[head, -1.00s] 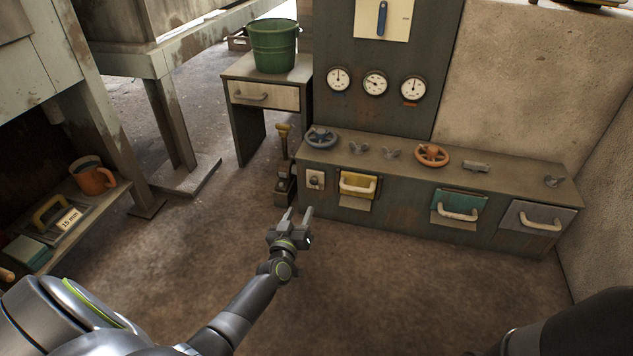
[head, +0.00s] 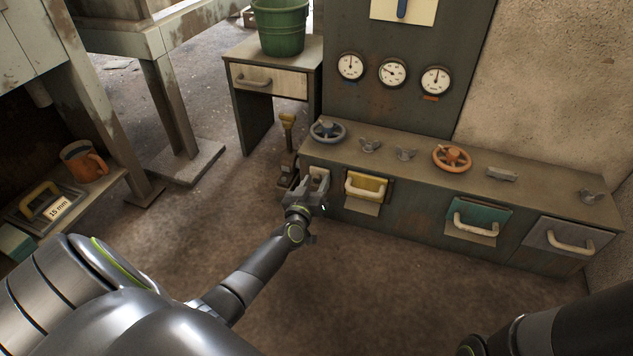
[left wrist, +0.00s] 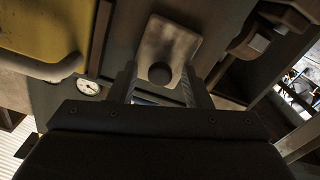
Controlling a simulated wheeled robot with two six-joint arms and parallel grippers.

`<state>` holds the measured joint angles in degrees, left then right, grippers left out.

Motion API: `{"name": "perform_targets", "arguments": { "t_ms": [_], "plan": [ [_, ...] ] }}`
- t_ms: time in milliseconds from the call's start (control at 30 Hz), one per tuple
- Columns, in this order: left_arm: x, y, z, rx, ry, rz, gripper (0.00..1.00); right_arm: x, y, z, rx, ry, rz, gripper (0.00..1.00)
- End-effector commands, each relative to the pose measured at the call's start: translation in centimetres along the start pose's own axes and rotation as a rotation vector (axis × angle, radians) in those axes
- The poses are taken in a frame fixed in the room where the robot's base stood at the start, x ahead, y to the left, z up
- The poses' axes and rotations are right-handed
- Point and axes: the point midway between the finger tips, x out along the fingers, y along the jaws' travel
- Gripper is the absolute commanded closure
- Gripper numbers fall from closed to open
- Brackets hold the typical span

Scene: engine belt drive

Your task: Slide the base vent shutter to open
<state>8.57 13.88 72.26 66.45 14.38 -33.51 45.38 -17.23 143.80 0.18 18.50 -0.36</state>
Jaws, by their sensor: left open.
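A small pale plate (left wrist: 168,38) with a dark round knob (left wrist: 160,73) is set low on the left end of the green console front. It looks like the vent shutter, but no label shows. In the head view the plate (head: 319,173) is partly covered by my left gripper (head: 314,184). The left gripper is open and empty, its fingers pointing at the plate. In the left wrist view the knob appears between the two fingers; I cannot tell if they touch it. Only part of my right arm shows at the lower right; its gripper is out of view.
Right of the plate are a yellow panel (head: 367,188), a teal panel (head: 477,217) and a grey panel (head: 567,241), each with a pale handle. A yellow-topped lever (head: 288,135) stands just left of the console (head: 420,208). The floor in front is clear.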

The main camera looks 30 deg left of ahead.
Motion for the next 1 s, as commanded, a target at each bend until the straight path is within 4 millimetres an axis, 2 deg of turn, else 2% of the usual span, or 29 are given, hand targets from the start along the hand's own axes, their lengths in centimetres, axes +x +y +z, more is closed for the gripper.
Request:
{"name": "perform_targets", "arguments": {
  "t_ms": [67, 400, 667, 1000],
  "plan": [
    [0.0, 0.0, 0.0, 0.0, 0.0, 0.0, 0.57, 0.0, 0.0, 0.0, 0.001, 0.0, 0.001, 0.64],
    [0.0, 0.0, 0.0, 0.0, 0.001, 0.0, 1.0, 0.0, 0.0, 0.0, 0.0, 0.0, -0.002, 0.64],
    [0.0, -0.1, 0.4, 0.0, 0.0, 0.0, 1.0, -0.3, 0.0, -0.2, -0.003, 0.0, -0.01, 0.64],
    [0.0, -1.4, 4.2, 0.001, 0.001, -0.001, 1.0, -3.3, 0.6, -1.3, 0.005, -0.019, 0.014, 0.64]
  ]
}}
